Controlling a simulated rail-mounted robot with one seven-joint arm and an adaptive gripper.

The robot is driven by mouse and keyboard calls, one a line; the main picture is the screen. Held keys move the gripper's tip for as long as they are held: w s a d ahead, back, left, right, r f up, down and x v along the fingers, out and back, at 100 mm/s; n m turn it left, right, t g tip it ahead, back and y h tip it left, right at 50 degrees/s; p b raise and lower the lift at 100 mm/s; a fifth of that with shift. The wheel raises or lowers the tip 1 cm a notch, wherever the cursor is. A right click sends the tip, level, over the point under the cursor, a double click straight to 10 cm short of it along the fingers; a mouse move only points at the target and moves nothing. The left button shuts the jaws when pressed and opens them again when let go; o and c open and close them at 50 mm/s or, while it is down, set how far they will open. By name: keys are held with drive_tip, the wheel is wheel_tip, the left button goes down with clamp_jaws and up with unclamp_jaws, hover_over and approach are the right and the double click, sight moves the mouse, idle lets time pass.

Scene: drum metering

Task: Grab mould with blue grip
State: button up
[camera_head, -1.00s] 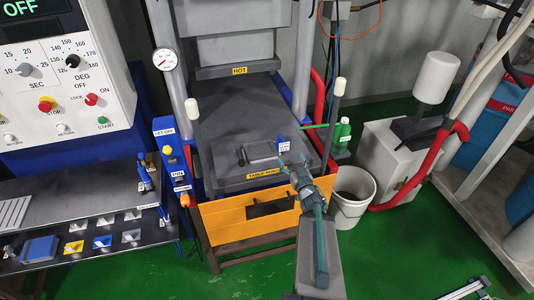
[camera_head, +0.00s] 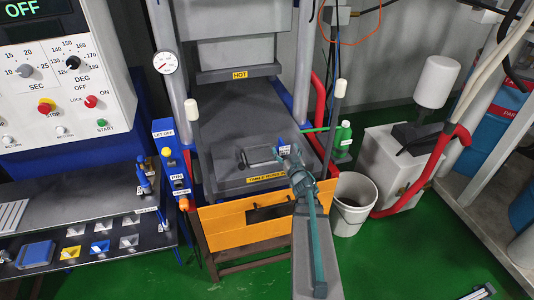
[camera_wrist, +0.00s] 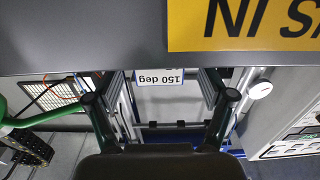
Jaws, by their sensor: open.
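The mould (camera_head: 258,155) is a flat dark grey block lying on the press table (camera_head: 225,120), near its front right part. Its small blue grip (camera_head: 281,146), with a white label by it, is at the mould's right end. My gripper (camera_head: 289,158) is just right of and in front of this grip, partly overlapping it in the head view. In the wrist view my open gripper (camera_wrist: 159,86) has its two fingers apart, and a white label reading "150 deg" (camera_wrist: 162,77) shows upside down between them. I cannot tell whether the fingers touch the grip.
A hot upper platen (camera_head: 240,74) hangs above the back of the table. Upright posts (camera_head: 192,112) flank the table. A red hose, a green bottle (camera_head: 342,136) and a white bucket (camera_head: 353,195) are to the right. A grey edge with a yellow sign (camera_wrist: 245,25) fills the top of the wrist view.

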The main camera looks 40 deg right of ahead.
drive_tip(key=shift+w+d+f, duration=0.2)
drive_tip(key=shift+w+f, duration=0.05)
drive_tip(key=shift+w, duration=0.2)
drive_tip(key=shift+w+d+f, duration=0.15)
drive_tip(key=shift+w+f, duration=0.05)
drive_tip(key=shift+w, duration=0.2)
drive_tip(key=shift+s+r, duration=0.1)
drive_tip(key=shift+s, duration=0.1)
drive_tip(key=shift+s+a+r, duration=0.1)
drive_tip(key=shift+r, duration=0.05)
drive_tip(key=shift+c, duration=0.8)
drive_tip(key=c, duration=0.5)
clamp_jaws()
